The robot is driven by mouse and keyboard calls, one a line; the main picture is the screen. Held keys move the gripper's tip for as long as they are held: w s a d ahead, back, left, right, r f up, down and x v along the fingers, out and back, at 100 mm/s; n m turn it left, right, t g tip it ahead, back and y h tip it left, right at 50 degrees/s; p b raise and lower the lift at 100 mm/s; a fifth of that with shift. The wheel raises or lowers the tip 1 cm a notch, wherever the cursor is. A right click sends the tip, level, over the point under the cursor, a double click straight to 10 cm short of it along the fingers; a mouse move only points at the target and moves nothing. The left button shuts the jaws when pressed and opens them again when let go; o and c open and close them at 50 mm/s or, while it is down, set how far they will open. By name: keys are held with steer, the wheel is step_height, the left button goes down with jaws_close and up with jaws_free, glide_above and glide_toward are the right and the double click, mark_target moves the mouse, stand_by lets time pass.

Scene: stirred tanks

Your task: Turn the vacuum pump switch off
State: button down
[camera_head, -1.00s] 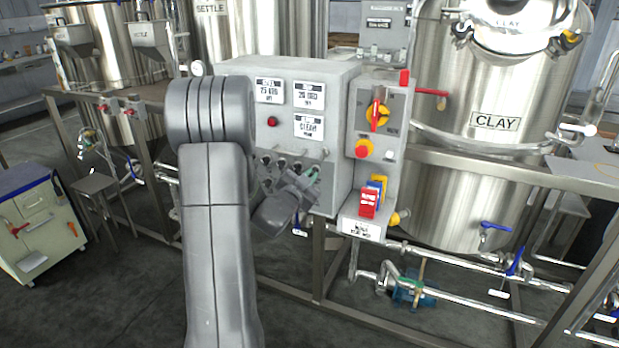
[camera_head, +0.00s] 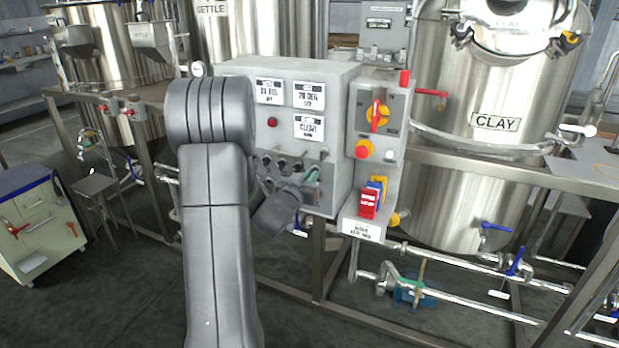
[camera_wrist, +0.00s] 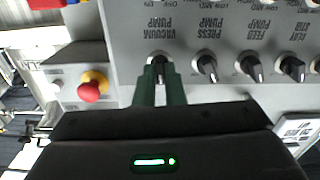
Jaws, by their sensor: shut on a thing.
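The vacuum pump switch (camera_wrist: 158,66) is a small black knob with a light pointer on the grey control panel. In the wrist view its label "VACUUM PUMP" appears upside down beside it. My gripper (camera_wrist: 159,80) has its two green fingers around this knob, shut on it. The fingers cover part of the knob, and its exact setting is hard to read. In the head view my gripper (camera_head: 311,178) is at the lower right of the control box (camera_head: 339,130), mostly hidden by my own arm.
Beside it in the wrist view sit the press pump knob (camera_wrist: 206,66), the feed pump knob (camera_wrist: 250,67) and another knob (camera_wrist: 292,67). A red emergency button (camera_wrist: 89,92) is to the left. The clay tank (camera_head: 465,90) stands right of the panel.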

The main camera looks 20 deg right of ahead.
steer(key=n+p, duration=0.1)
steer(key=n, duration=0.3)
steer(key=shift+n, duration=0.7)
steer(key=c, duration=1.5)
jaws_free()
steer(key=b+v, duration=0.1)
steer(key=v, duration=1.3)
steer(key=shift+b, duration=0.3)
steer(key=shift+d, duration=0.1)
